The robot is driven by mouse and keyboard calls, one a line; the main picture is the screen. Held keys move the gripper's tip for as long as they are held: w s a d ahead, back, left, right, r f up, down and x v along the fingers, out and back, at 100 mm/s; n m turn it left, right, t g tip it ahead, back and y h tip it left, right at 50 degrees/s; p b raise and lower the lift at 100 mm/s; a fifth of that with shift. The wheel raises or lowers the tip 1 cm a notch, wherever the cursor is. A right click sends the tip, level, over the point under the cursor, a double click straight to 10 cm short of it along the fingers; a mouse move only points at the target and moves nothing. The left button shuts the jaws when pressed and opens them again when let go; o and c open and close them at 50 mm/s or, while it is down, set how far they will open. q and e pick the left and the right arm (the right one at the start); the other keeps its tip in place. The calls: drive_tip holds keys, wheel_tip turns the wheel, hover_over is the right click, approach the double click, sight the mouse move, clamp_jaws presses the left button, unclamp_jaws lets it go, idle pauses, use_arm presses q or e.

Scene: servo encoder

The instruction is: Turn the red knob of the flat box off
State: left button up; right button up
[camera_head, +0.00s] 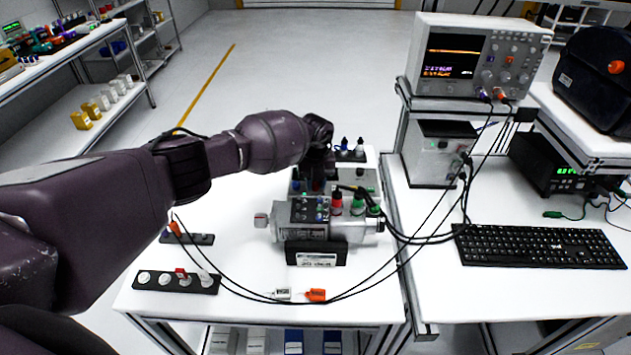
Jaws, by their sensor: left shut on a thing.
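A light flat box (362,178) stands on the white table, behind a silver servo motor (300,224). Blue and dark posts stand up at the back of the flat box. My left arm reaches in from the left. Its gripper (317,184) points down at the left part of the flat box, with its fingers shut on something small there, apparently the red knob. The knob is mostly hidden by the fingers and the motor, so its angle cannot be told. My right gripper is not in view.
Red and green connectors (337,203) stand up at the motor with black cables running right. Socket strips (150,281) and loose leads with white and orange plugs (316,295) lie in front. An oscilloscope (470,60) and a keyboard (540,246) are at right.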

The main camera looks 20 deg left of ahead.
sight(315, 184)
use_arm(q)
drive_tip(key=shift+r, duration=0.1)
drive_tip(key=o, duration=0.9)
drive_tip(key=shift+o, duration=0.2)
wheel_tip(315, 184, up, 11)
drive_tip(key=shift+s+f, duration=0.1)
drive_tip(key=shift+f, duration=0.1)
